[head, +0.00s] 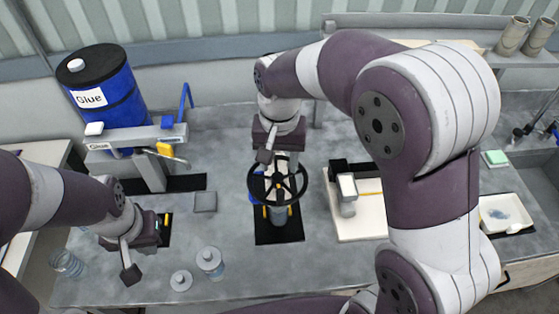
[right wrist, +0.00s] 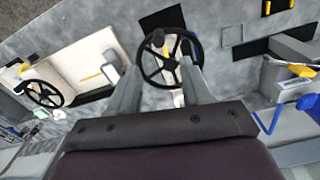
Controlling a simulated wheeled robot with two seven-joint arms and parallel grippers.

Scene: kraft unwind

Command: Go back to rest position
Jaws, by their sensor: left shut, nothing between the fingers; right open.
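My right gripper (head: 277,160) is at the black handwheel (head: 278,186) in the middle of the bench, its jaws pointing down at it. In the right wrist view my right gripper (right wrist: 172,43) is open, with its fingers over the handwheel (right wrist: 160,72); I cannot tell whether they touch it. The right arm arches across the right half of the head view and hides part of the bench.
A blue glue drum (head: 112,100) stands back left by a grey stand with a yellow-handled part (head: 166,150). A clear jar (head: 210,262) and a glass (head: 66,263) stand near the front. A white-based device (head: 352,215) is right of the wheel. A white tray (head: 503,213) lies far right.

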